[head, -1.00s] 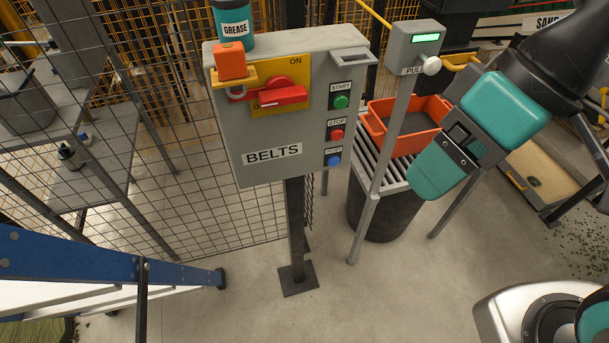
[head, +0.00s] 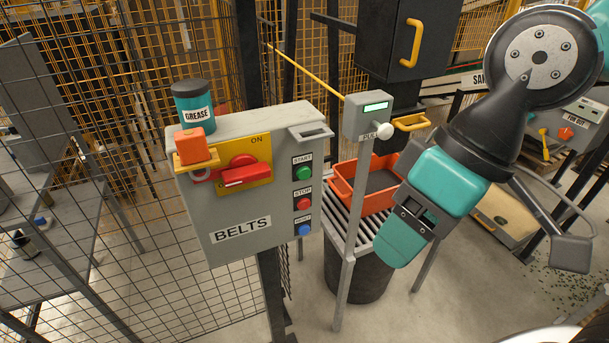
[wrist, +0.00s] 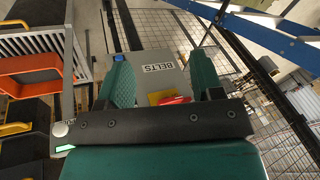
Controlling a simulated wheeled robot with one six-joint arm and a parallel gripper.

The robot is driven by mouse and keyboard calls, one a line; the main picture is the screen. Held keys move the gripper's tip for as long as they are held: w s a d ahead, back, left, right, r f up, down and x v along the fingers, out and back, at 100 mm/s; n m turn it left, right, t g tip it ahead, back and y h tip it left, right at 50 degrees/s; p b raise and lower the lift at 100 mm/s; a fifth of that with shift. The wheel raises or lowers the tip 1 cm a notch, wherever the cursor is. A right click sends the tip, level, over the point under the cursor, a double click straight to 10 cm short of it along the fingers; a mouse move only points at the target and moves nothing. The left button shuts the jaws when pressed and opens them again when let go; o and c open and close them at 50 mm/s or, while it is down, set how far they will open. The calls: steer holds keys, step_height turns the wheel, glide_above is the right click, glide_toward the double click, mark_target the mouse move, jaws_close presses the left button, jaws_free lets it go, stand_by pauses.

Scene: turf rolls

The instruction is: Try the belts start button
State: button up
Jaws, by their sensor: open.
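The grey belts control box (head: 232,225) stands on a dark post, left of centre in the head view. Its green start button (head: 303,172) is at the top of the right column, above a red stop button (head: 304,204) and a blue button (head: 304,230). A red rotary switch (head: 246,174) on a yellow plate has an orange padlock (head: 190,145) at its left. My gripper (head: 385,262) is right of the box, apart from it. In the wrist view my gripper (wrist: 163,85) is open and empty, with the upside-down box (wrist: 160,70) beyond its fingers; the start button is hidden there.
A grease can (head: 195,108) stands on top of the box. A small grey pull box (head: 366,116) on a thin post stands between the box and my arm. An orange crate (head: 346,188) sits on rollers behind. Wire mesh fence (head: 100,235) runs along the left.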

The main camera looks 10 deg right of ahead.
jaws_close()
stand_by(1.4)
